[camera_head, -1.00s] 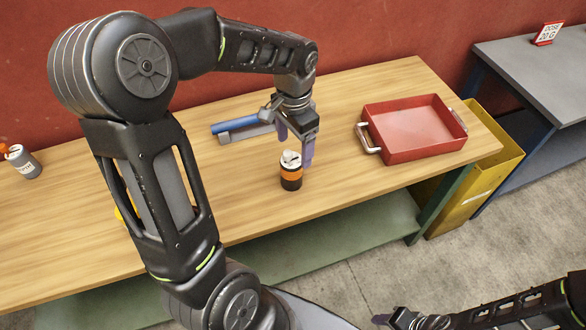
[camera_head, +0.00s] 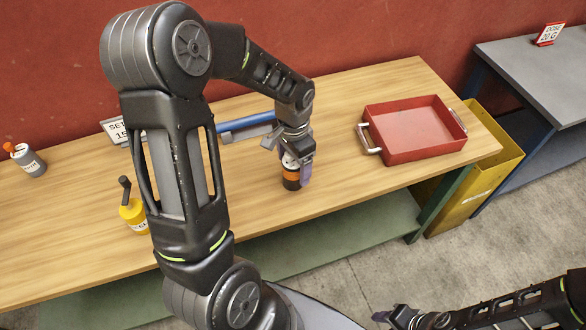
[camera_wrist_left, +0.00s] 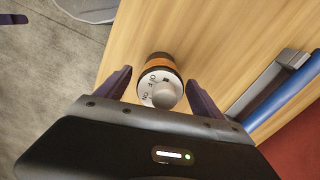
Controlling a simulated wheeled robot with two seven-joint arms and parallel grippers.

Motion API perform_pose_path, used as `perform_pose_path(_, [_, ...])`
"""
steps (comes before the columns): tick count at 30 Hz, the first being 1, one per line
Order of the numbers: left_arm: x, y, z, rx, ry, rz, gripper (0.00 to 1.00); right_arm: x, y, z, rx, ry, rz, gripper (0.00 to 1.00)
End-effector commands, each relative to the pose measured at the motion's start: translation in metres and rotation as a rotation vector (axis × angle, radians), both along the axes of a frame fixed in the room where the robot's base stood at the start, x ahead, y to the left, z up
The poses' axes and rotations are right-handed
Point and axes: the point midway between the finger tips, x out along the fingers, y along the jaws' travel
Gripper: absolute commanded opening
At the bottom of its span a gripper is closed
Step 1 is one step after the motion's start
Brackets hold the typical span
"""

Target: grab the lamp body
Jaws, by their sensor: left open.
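The lamp body appears to be the small black and orange cylinder (camera_head: 291,178) standing upright on the wooden table. In the left wrist view the cylinder (camera_wrist_left: 160,72) shows a white top with ON and OFF lettering and a round knob. My left gripper (camera_head: 292,170) is over it with the fingers pointing down. In the wrist view the open fingers (camera_wrist_left: 158,88) lie on either side of the cylinder, with gaps visible. My right gripper (camera_head: 392,319) is low at the bottom right, away from the table; its jaws are too small to judge.
A blue cylinder on a grey holder (camera_head: 247,122) lies behind my left gripper. A red tray (camera_head: 415,150) with metal handles stands to the right. A yellow bottle (camera_head: 133,215) and a grey bottle (camera_head: 30,163) stand at the left. The table (camera_head: 340,190) is clear right of the cylinder.

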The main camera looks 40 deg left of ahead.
Motion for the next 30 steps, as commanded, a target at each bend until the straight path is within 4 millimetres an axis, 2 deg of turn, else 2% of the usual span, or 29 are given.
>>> perform_pose_path(19, [0.0001, 0.0001, -0.0028, 0.000, -0.001, 0.000, 0.77, 0.0000, 0.0000, 0.0001, 0.000, 0.000, 0.000, 0.43])
perform_pose_path(30, [0.0001, 0.0001, -0.0027, 0.000, -0.001, 0.000, 0.46, 0.0001, -0.0001, 0.0002, 0.000, 0.000, 0.000, 0.43])
